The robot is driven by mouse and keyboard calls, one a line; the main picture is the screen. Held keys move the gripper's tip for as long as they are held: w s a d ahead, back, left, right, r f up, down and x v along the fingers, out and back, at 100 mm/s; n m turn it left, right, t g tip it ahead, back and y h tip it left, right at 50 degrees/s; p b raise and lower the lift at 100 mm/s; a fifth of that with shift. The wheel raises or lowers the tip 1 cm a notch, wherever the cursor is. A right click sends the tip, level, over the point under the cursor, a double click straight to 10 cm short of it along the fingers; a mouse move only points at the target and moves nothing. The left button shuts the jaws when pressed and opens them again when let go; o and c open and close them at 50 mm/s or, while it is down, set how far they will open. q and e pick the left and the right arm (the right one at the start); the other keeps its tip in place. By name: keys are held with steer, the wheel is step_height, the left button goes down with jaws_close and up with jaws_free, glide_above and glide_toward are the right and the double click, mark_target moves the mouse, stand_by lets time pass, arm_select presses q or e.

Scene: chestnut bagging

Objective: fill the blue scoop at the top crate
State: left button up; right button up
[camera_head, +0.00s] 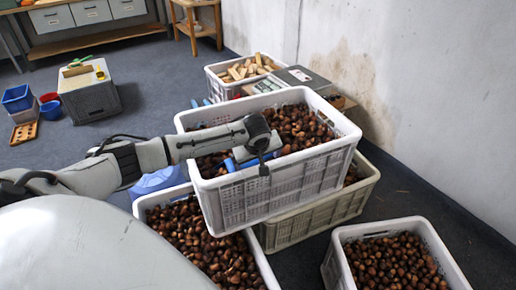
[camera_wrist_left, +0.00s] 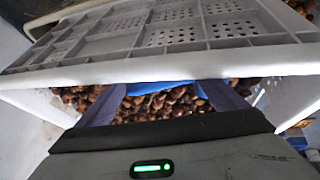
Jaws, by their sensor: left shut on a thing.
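The top crate (camera_head: 275,192) is white, filled with brown chestnuts (camera_head: 302,124), and sits on a beige crate (camera_head: 322,215). My left gripper (camera_head: 250,157) reaches over its left part, low at the chestnuts. It is shut on the blue scoop (camera_head: 230,165), which shows only partly beside the gripper, near the crate's front wall. In the left wrist view, a blue part of the scoop (camera_wrist_left: 160,87) shows between the fingers, close to the crate's rim (camera_wrist_left: 170,68), with chestnuts behind. How much the scoop holds is hidden. My right gripper is not in view.
White crates of chestnuts stand at the front left (camera_head: 262,262) and front right (camera_head: 347,262). A crate of pale pieces (camera_head: 226,90) and a grey scale (camera_head: 301,76) are behind. A light-blue object (camera_head: 158,181) lies below my arm. The wall bounds the right.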

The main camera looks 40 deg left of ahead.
arm_select(q)
step_height(320, 180, up, 10)
steer(key=w+d+g+y+p, duration=0.1)
steer(key=w+g+p, duration=0.1)
steer(key=p, duration=0.6)
steer(key=shift+m+g+p, duration=0.3)
steer(key=shift+m+p, duration=0.1)
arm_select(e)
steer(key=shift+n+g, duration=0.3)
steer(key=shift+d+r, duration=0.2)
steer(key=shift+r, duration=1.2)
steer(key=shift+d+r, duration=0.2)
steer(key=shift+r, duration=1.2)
arm_select(q)
steer(key=shift+w, duration=0.1)
